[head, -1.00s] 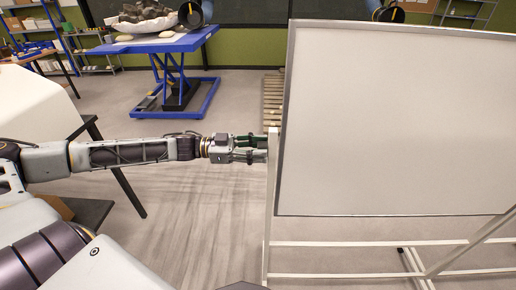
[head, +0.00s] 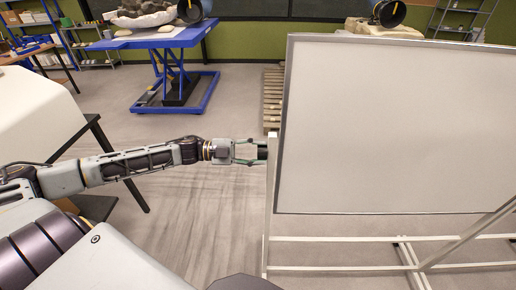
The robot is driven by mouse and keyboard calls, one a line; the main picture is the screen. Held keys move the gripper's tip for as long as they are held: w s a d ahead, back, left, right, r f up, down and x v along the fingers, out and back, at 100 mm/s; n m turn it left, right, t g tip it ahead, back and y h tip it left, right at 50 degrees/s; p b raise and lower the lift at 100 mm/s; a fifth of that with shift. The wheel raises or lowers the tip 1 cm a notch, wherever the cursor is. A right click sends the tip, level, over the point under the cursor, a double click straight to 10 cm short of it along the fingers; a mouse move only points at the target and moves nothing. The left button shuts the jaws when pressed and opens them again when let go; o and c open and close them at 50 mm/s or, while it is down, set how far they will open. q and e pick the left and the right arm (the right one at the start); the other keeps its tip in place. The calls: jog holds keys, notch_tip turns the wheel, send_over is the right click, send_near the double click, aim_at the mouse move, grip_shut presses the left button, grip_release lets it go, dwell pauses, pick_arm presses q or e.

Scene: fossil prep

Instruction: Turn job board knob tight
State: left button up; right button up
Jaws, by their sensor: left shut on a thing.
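The job board (head: 400,125) is a large white panel with a grey frame on a white stand, filling the right side of the head view. A small dark knob (head: 262,152) sits at the stand's left post, beside the board's left edge. My left gripper (head: 257,151) reaches in from the left and is shut on the knob, one finger above it and one below. The fingers partly cover the knob, and I cannot tell how tight it is. My right gripper is not in view.
The stand's white lower rails (head: 350,240) run near the floor on the right. A blue lift table (head: 150,42) with a fossil block stands at the back left. A wooden pallet (head: 272,100) lies behind the board. The floor between is clear.

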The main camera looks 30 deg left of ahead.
pick_arm(q)
jog(key=m, duration=0.2)
jog(key=shift+m, duration=2.3)
jog(key=o, duration=1)
jog(key=shift+s+a, duration=0.15)
jog(key=shift+a, duration=0.05)
jog(key=shift+v, duration=5.75)
